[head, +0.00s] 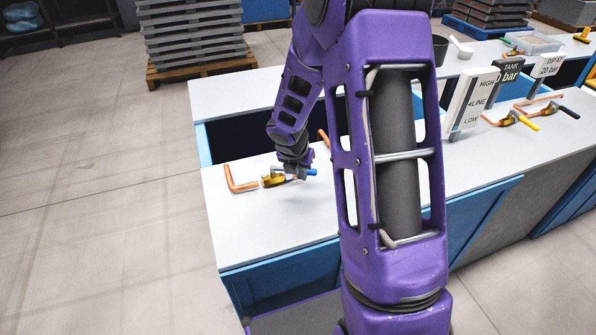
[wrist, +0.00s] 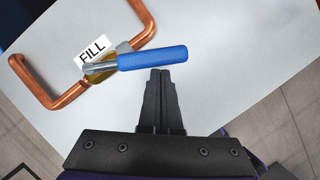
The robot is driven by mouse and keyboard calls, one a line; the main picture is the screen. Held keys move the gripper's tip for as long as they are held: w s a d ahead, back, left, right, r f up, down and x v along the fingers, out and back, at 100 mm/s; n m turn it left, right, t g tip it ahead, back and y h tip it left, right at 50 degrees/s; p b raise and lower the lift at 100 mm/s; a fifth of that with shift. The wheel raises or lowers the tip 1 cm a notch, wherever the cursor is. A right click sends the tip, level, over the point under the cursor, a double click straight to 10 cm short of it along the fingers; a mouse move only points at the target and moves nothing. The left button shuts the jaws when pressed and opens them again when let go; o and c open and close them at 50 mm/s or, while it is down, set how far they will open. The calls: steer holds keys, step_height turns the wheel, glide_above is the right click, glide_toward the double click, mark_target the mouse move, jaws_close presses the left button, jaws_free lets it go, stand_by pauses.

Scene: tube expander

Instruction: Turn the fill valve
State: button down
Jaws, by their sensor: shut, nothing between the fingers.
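The fill valve (wrist: 100,72) is a brass body set between bent copper pipes (wrist: 45,98) on a white bench top, with a white FILL label (wrist: 91,54) on it. Its blue lever handle (wrist: 153,58) points right in the wrist view. My gripper (wrist: 162,72) is shut and empty, its fingertips just below the blue handle in the wrist view; I cannot tell whether they touch it. In the head view the valve (head: 272,180) and blue handle (head: 311,172) show at the left end of the bench, with my gripper (head: 300,172) over the handle, partly hiding it.
The white bench top (head: 270,222) is clear in front of the valve. Farther right stand a HIGH/LINE/LOW sign (head: 484,100), TANK and DIP AT signs, and valves with a yellow handle (head: 529,123) and a dark one (head: 569,111). Stacked grey trays (head: 192,35) stand behind.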

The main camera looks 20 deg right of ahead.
steer(key=shift+w+d+n+y, duration=0.35)
steer(key=shift+d+n, duration=0.15)
steer(key=shift+n, duration=0.5)
steer(key=shift+w+d+n+t+y, duration=0.25)
steer(key=shift+w+n+t, duration=0.15)
steer(key=shift+n, duration=0.6)
steer(key=shift+w+d, duration=0.4)
steer(key=shift+w, duration=0.55)
